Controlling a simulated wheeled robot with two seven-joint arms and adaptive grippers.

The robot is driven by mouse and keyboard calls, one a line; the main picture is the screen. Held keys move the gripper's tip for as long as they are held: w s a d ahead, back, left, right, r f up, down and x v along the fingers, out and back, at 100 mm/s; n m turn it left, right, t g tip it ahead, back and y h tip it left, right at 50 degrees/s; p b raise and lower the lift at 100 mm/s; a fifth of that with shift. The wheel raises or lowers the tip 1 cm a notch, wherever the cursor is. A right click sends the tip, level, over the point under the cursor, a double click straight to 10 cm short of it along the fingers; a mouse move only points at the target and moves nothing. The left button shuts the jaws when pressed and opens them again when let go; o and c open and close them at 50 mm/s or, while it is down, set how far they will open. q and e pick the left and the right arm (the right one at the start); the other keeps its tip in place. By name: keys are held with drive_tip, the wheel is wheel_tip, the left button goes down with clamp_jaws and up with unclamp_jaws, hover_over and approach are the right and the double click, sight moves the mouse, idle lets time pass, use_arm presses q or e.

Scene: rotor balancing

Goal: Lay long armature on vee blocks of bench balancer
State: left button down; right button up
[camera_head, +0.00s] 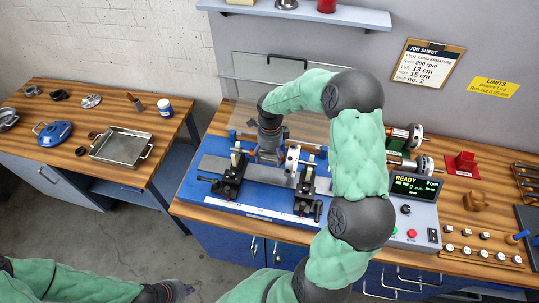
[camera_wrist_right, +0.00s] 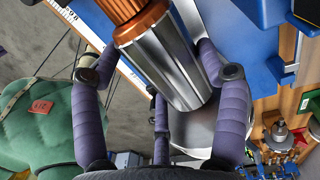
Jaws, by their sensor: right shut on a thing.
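My right gripper (camera_head: 268,155) reaches down over the blue bench balancer (camera_head: 205,190). In the right wrist view its fingers (camera_wrist_right: 155,75) are closed around the steel cylinder of an armature (camera_wrist_right: 165,65) with copper windings at its end. In the head view the arm and gripper largely hide the armature. The left vee block stand (camera_head: 232,178) and right vee block stand (camera_head: 305,188) are black uprights on the balancer, either side of the gripper. I cannot tell whether the armature touches them. My left gripper (camera_head: 177,290) is low at the bottom edge, away from the bench; its fingers are unclear.
A clear guard panel (camera_head: 243,92) stands behind the balancer.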

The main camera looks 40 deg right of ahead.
drive_tip(key=shift+w+f+b, duration=0.1)
drive_tip(key=shift+f+b, duration=0.15)
drive_tip(key=shift+b, duration=0.05)
idle(0.4)
drive_tip(key=o, duration=1.7)
drive_tip(key=shift+o, duration=0.2)
drive_tip(key=shift+a+f, duration=0.1)
drive_tip(key=shift+f, duration=0.05)
drive_tip(key=shift+c, duration=0.3)
drive_tip(key=shift+r+p, duration=2.35)
drive_tip(key=shift+r, duration=2.3)
drive_tip(key=shift+f, duration=0.1)
